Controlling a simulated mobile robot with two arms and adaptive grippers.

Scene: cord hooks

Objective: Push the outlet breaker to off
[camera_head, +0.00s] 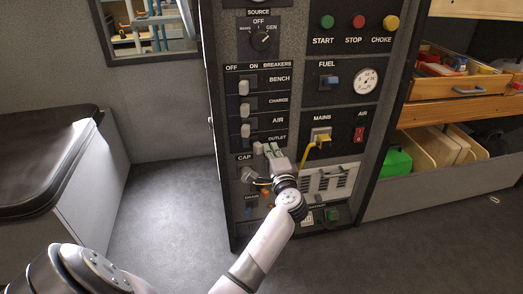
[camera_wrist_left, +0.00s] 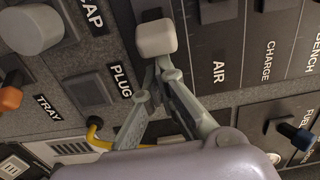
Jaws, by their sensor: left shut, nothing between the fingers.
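The outlet breaker's pale knob (camera_head: 258,149) is at the bottom of the breakers column, beside the OUTLET label. It sits farther right than the bench, charge and air knobs above it; OFF is marked at the left, ON to its right. In the left wrist view the knob (camera_wrist_left: 155,38) is just beyond my fingertips. My left gripper (camera_head: 271,149) is shut and empty, its tips at the right side of the knob. In the left wrist view the gripper (camera_wrist_left: 158,66) is very close to the knob; I cannot tell whether they touch. My right gripper is not in view.
The air breaker knob (camera_head: 245,130) is just above. Below are a round cap (camera_head: 247,174) and a yellow cord plugged in at the mains socket (camera_head: 321,136). A red air switch (camera_head: 359,133) is farther right. A dark seat (camera_head: 45,140) stands at the left, with open floor between.

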